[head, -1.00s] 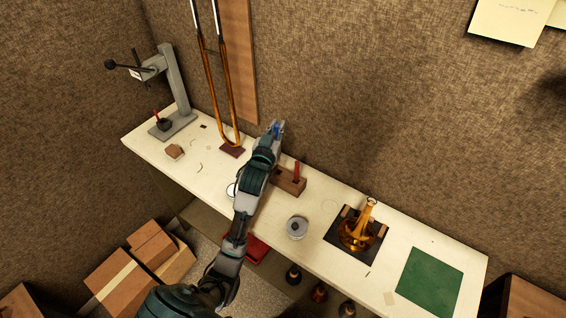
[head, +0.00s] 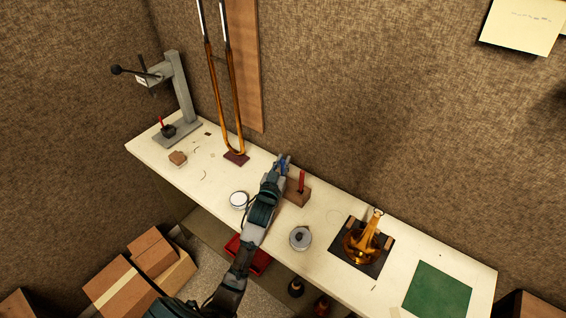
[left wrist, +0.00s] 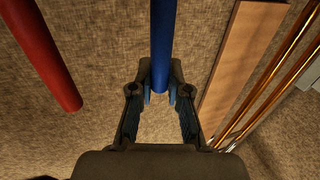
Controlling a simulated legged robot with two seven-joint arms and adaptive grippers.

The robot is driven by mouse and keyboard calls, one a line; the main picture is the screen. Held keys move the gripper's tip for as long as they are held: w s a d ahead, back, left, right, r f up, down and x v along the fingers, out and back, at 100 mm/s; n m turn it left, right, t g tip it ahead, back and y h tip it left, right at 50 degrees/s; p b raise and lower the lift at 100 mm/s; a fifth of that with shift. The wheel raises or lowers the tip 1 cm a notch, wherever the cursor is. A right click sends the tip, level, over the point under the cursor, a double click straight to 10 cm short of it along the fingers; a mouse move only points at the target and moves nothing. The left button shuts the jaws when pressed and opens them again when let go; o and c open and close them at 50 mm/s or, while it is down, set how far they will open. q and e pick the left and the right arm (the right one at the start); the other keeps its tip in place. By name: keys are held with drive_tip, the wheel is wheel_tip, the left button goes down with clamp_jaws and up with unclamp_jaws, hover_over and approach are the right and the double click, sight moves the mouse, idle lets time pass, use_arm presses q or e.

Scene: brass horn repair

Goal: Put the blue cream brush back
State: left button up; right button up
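The blue brush (head: 284,163) is between the fingertips of my left gripper (head: 282,168), which is shut on its handle. In the left wrist view the blue handle (left wrist: 162,45) runs between the two fingers (left wrist: 161,90). The gripper is at the wooden block (head: 301,198), over its left part. A red-handled brush (head: 302,181) stands upright in the block, to the right of the blue one; its red handle (left wrist: 45,55) also shows in the left wrist view. My gripper and arm hide the blue brush's lower end, so I cannot tell whether it is in the block.
An open tin (head: 239,199) and a grey lidded jar (head: 300,238) stand on the bench on either side of my forearm. A brass horn part (head: 365,243) and a green mat (head: 437,291) lie to the right. A brass slide (head: 232,110) stands behind, left.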

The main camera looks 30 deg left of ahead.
use_arm(q)
drive_tip(key=shift+o, duration=1.4)
drive_tip(key=shift+d, duration=0.1)
use_arm(e)
drive_tip(key=shift+d, duration=0.1)
use_arm(q)
drive_tip(key=shift+s+d, duration=0.1)
drive_tip(key=shift+s, duration=0.05)
drive_tip(key=v, duration=1.1)
drive_tip(key=shift+s, duration=0.4)
use_arm(e)
drive_tip(key=shift+w+r, duration=0.1)
drive_tip(key=shift+w, duration=0.35)
use_arm(q)
drive_tip(key=shift+d, duration=0.1)
use_arm(e)
drive_tip(key=shift+s, duration=0.1)
